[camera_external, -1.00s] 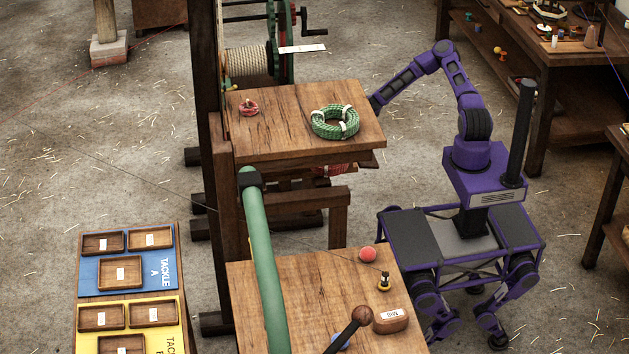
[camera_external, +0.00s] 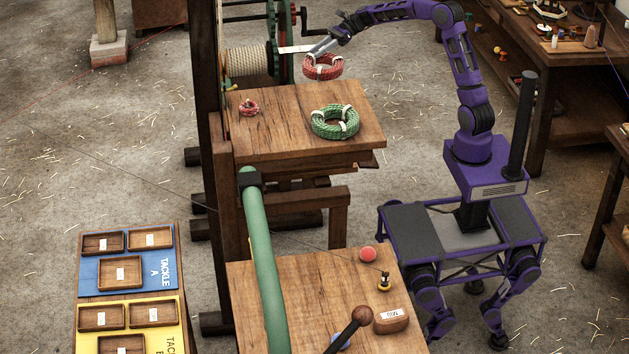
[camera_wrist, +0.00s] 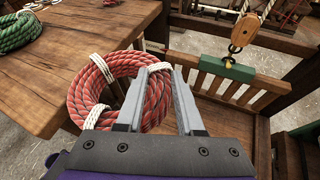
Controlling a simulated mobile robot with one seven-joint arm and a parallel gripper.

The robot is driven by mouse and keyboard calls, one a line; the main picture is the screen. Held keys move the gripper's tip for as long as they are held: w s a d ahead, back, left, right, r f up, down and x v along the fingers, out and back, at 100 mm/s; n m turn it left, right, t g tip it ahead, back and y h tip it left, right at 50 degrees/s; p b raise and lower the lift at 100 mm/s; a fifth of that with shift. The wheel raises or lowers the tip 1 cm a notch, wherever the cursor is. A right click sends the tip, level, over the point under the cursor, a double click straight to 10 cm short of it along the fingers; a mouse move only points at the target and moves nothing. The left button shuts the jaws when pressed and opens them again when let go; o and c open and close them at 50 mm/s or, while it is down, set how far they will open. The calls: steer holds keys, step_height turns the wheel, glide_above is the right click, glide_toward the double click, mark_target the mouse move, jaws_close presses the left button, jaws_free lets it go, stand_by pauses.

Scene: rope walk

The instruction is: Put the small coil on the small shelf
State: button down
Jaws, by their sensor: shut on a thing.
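A red rope coil with white bindings (camera_external: 322,68) hangs from my gripper (camera_external: 320,48), above the bench top's far edge in the external view. In the wrist view my gripper (camera_wrist: 171,70) is shut on the right side of this red coil (camera_wrist: 84,92). A much smaller red coil (camera_external: 249,108) lies at the left of the bench top (camera_external: 285,112). A larger green coil (camera_external: 335,121) lies at its right. A lower wooden surface with a slatted back (camera_wrist: 227,118) shows in the wrist view; I cannot tell if it is the small shelf.
A crank and rope drum (camera_external: 247,61) stand behind the bench. A wooden pulley block (camera_wrist: 245,30) hangs above the slatted back. A dark post (camera_external: 205,80) rises at the bench's left. The middle of the bench top is clear.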

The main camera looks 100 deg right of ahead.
steer(key=w+a+r+n+g+y+p, duration=0.1)
steer(key=w+a+r+n+y, duration=0.1)
steer(key=a+r, duration=0.75)
steer(key=w+a+r+n+g+y, duration=0.2)
steer(key=w+a, duration=0.1)
steer(key=a, duration=0.5)
steer(key=shift+w+a+f+b, duration=0.15)
steer(key=shift+a+f, duration=0.1)
steer(key=shift+f, duration=1.5)
steer(key=shift+a+f+b, duration=0.1)
steer(key=shift+a+f, duration=0.15)
steer(key=shift+f, duration=1.5)
steer(key=shift+w+a+f+b, duration=0.15)
steer(key=shift+a+f, duration=0.1)
steer(key=shift+f, duration=1.5)
steer(key=c, duration=0.5)
jaws_free()
steer(key=shift+s, duration=0.1)
